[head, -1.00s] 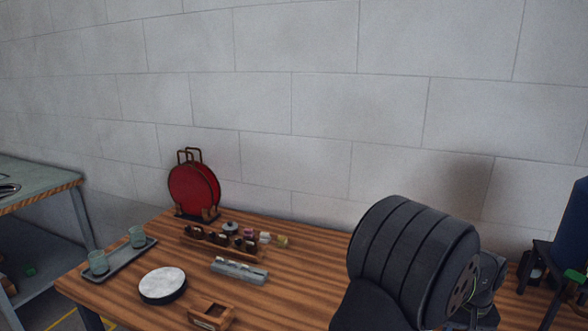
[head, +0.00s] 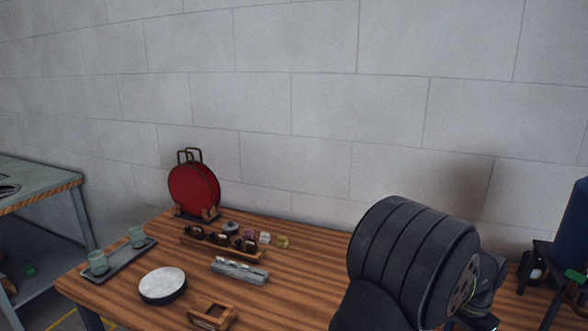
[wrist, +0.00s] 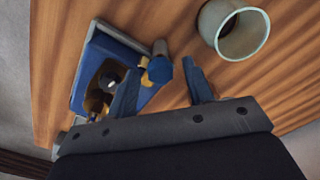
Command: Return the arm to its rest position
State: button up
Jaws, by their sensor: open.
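My arm (head: 412,258) shows at the right of the head view, above the wooden table (head: 310,275). Its far end is mostly hidden behind the thick black link, so the fingers do not show there. In the wrist view, my gripper (wrist: 160,69) has its two blue-grey fingers spread apart with nothing held between them. A blue-bodied object (wrist: 88,84) with dark and brass-coloured parts lies beyond the left finger. A pale cup-like vessel (wrist: 242,36) stands beyond the right finger. Contact with either cannot be told.
Red discs (head: 192,187) stand in a rack near the wall. A tray (head: 120,262) holds two green glasses. A round white-topped pad (head: 163,284), a grey block (head: 240,271), a wooden box (head: 211,315) and a rack of small items (head: 222,244) lie left of my arm.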

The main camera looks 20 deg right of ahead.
jog(key=m, duration=0.5)
dwell(0.4)
jog(key=o, duration=1.2)
jog(key=shift+c, duration=0.2)
jog(key=s+r+m, duration=0.2)
jog(key=s+r, duration=0.1)
jog(key=r, duration=0.6)
jog(key=s+r+m, duration=0.3)
jog(key=r, duration=0.6)
notch_tip(320, 180, down, 9)
jog(key=shift+s+f, duration=0.15)
jog(key=shift+f, duration=0.05)
jog(key=shift+d, duration=0.1)
